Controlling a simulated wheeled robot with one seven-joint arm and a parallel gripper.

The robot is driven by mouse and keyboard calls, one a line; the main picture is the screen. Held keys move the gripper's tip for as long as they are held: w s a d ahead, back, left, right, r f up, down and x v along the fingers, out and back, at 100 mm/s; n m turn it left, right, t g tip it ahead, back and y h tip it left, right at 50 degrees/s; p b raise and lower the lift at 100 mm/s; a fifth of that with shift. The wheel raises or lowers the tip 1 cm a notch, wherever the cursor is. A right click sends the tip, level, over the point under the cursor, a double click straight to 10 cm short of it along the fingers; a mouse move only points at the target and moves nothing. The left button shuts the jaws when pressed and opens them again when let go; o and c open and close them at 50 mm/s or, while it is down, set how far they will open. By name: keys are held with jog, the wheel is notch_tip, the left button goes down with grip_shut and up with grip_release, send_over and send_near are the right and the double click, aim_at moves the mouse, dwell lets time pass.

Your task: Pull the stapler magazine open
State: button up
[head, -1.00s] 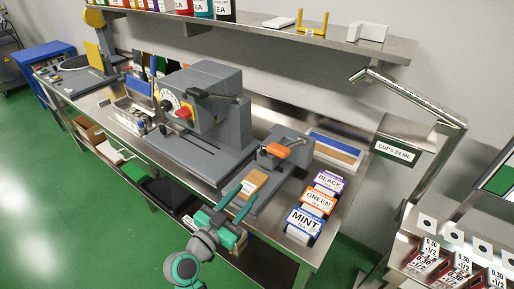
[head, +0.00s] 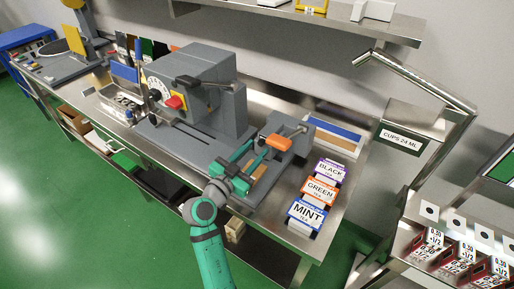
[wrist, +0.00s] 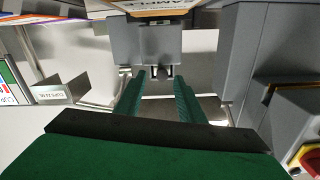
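The stapler (head: 287,133) is a small grey machine with an orange lever (head: 279,142) at the right end of the bench. In the wrist view its grey front (wrist: 146,40) is straight ahead, with a small dark knob (wrist: 161,72) low on it. I cannot tell for certain whether this knob belongs to the magazine. My gripper (head: 252,150) is in front of the stapler, above a brown piece on its base. In the wrist view my gripper (wrist: 157,82) is open, its two green fingers apart and pointing at the knob. Nothing is held; contact is not visible.
A large grey machine (head: 205,95) with a red knob stands close left of the stapler. BLACK, GREEN and MINT tea boxes (head: 319,190) stand on the right. A tray (head: 334,133) lies behind. A shelf (head: 300,22) hangs above the bench.

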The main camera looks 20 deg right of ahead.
jog(key=shift+x, duration=1)
jog(key=shift+w+a, duration=0.1)
jog(key=shift+w, duration=0.05)
grip_shut()
